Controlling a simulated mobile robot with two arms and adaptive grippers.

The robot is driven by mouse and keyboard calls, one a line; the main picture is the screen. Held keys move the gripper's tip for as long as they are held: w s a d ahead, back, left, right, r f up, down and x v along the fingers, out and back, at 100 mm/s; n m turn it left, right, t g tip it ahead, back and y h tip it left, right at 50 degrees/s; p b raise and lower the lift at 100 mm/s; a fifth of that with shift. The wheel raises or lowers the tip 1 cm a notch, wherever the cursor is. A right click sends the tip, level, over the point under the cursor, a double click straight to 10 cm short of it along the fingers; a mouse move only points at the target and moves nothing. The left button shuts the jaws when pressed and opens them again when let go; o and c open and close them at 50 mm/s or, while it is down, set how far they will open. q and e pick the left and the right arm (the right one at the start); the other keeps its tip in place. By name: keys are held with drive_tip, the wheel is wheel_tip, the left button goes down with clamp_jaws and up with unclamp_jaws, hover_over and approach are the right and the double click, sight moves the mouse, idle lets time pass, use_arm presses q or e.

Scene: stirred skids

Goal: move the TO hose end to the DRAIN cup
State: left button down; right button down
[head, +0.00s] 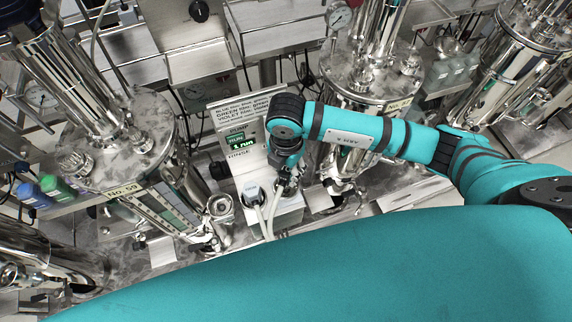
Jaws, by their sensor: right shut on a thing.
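My right gripper (286,177) points down at the pump stand in the middle of the head view. It is shut on a hose end, mostly hidden by the fingers. A pale hose (271,217) runs down from there. A second pale hose (262,219) rises to a round, pale-topped end (252,192) just left of the gripper. I cannot read which end is marked TO. Both ends are over a white block (290,206) at the foot of the stand. I cannot pick out a cup marked DRAIN. My left gripper is not in view.
The pump panel (240,137) with a green display stands behind the gripper. A steel vessel marked No. 59 (112,150) is at left, another vessel (372,75) is behind my right arm. Blue and green capped bottles (58,188) are at far left. Room around the stand is tight.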

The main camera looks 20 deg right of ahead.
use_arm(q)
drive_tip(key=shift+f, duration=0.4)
use_arm(e)
drive_tip(key=shift+f, duration=0.5)
